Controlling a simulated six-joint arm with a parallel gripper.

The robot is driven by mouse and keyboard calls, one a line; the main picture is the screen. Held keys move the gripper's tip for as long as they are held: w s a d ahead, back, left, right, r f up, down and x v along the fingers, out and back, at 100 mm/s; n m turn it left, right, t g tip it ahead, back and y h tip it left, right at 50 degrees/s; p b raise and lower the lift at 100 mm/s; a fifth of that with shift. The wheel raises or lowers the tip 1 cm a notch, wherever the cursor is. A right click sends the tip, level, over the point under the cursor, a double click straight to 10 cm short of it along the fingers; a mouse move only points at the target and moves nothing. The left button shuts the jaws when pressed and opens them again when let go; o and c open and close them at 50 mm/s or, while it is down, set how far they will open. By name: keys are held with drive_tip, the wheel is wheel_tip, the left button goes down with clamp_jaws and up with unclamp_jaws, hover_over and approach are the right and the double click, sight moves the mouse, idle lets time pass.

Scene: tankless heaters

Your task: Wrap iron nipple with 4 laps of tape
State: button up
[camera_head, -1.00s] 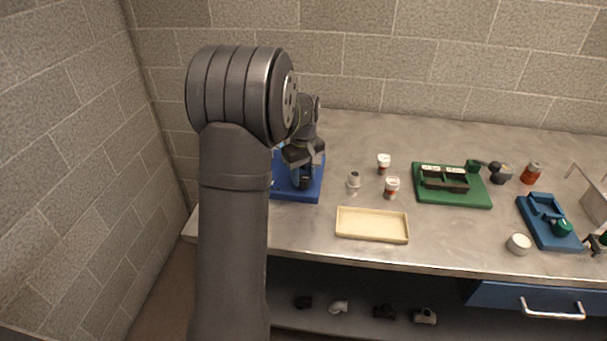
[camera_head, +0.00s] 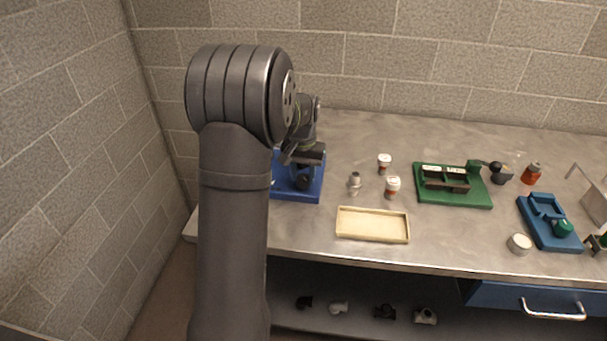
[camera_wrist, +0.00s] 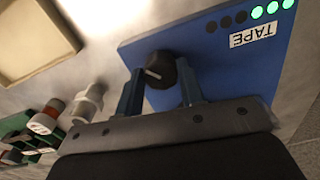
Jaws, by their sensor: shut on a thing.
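The blue tape station (camera_head: 283,188) stands at the left of the bench. In the wrist view its blue plate (camera_wrist: 222,62) carries a TAPE label (camera_wrist: 253,35) and a row of lights, three green (camera_wrist: 272,7) and three dark. My gripper (camera_wrist: 160,84) is over the plate, its two blue fingers on either side of a dark round piece (camera_wrist: 158,68) with a pale mark on its face. It is shut on this piece. I cannot tell whether the piece is the iron nipple or a knob of the station. The head view shows my gripper (camera_head: 303,178) partly hidden by my wrist.
A pale fitting (camera_head: 354,184) and two small white-capped bottles (camera_head: 392,187) (camera_head: 384,162) stand right of the station. An empty cream tray (camera_head: 372,225) lies in front. A green fixture (camera_head: 455,198) and another blue fixture (camera_head: 548,225) are further right. A block wall is behind.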

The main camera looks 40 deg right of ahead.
sight(303, 178)
drive_tip(key=m, duration=0.3)
drive_tip(key=shift+m, duration=0.3)
drive_tip(key=shift+w+a+m, duration=0.1)
drive_tip(key=shift+m, duration=1.9)
drive_tip(key=o, duration=1)
wheel_tip(303, 178, up, 17)
drive_tip(key=shift+r, duration=0.2)
drive_tip(key=shift+f, duration=0.1)
